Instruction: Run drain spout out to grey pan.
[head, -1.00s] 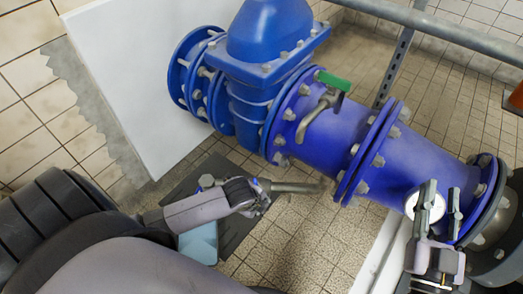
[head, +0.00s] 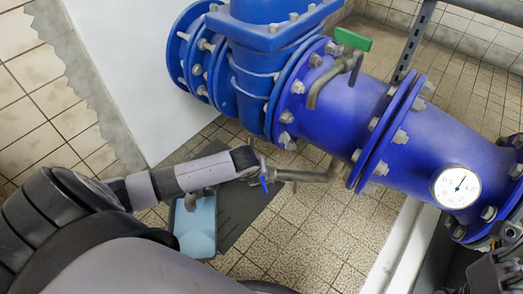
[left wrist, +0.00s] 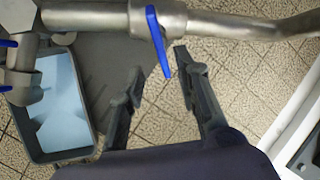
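The metal drain spout (head: 305,175) runs from under the blue pipe toward my left arm. In the left wrist view its tube (left wrist: 240,24) crosses the top, with a blue lever (left wrist: 156,40) on it, and joins a hex fitting (left wrist: 20,50) at left. A short metal end (left wrist: 25,90) hangs over the grey pan (left wrist: 95,135), which holds pale blue water; the pan also shows in the head view (head: 179,252). My left gripper (left wrist: 158,62) is open, with the lever's tip between its fingers in the picture; contact is unclear. My right gripper (head: 505,240) is cut off at the right edge.
A dark mat (head: 240,205) lies on the tiled floor by the pan. A white ledge (left wrist: 295,125) stands at right; tiles between are clear.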

